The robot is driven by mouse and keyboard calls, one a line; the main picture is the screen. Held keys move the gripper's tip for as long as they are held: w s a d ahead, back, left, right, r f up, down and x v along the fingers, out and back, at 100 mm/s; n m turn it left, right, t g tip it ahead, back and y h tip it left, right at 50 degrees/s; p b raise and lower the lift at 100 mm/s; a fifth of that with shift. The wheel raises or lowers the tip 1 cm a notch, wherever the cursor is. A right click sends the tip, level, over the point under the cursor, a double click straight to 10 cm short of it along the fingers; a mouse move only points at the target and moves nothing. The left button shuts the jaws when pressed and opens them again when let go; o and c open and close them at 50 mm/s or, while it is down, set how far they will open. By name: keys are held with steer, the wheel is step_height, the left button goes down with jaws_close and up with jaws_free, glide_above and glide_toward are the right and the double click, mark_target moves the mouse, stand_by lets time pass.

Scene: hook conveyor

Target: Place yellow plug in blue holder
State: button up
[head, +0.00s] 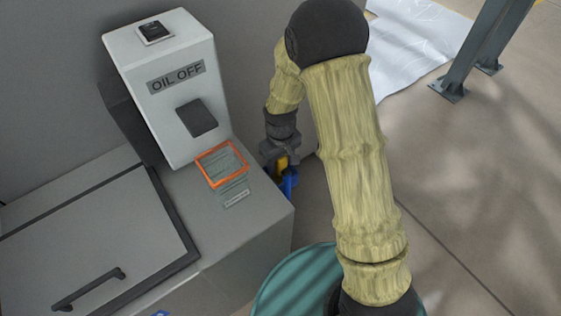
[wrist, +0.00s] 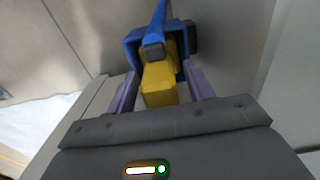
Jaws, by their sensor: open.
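The yellow plug (wrist: 158,84) sits at the blue holder (wrist: 131,44) in the wrist view, with its near end toward my gripper. In the head view the yellow plug (head: 281,162) shows small above the blue holder (head: 288,183) at the right side of the grey cabinet. My gripper (wrist: 160,88) is open, with one finger on each side of the plug. A gap shows between the plug and each finger. In the head view my gripper (head: 279,156) is partly dark and small. How deep the plug sits in the holder cannot be told.
A grey cabinet (head: 262,215) bears a white box (head: 165,95) labelled "OIL OFF" and an orange-framed square (head: 207,182). A teal round thing (head: 290,285) stands below. Metal legs (head: 470,60) and a pale sheet (head: 415,40) lie at the upper right. Open floor is at right.

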step_height(320, 180, up, 11)
steer(key=shift+r+p, duration=0.15)
steer(key=shift+p, duration=0.45)
steer(key=shift+d, duration=0.1)
steer(key=s+d+r+m+t, duration=0.1)
steer(key=s+d+r+m, duration=0.1)
steer(key=s+d, duration=0.4)
steer(key=s+d+r+m+t, duration=0.1)
steer(key=s+d+r+m, duration=0.1)
steer(key=s+d+m, duration=0.2)
steer(key=s+d, duration=0.2)
steer(key=d, duration=0.1)
steer(key=shift+s+d+r+m+t, duration=0.25)
steer(key=shift+r+m+t, duration=0.05)
steer(key=shift+m, duration=0.1)
steer(key=c, duration=0.4)
steer(key=shift+o, duration=0.2)
steer(key=shift+w+a, duration=0.1)
steer(key=shift+w, duration=0.05)
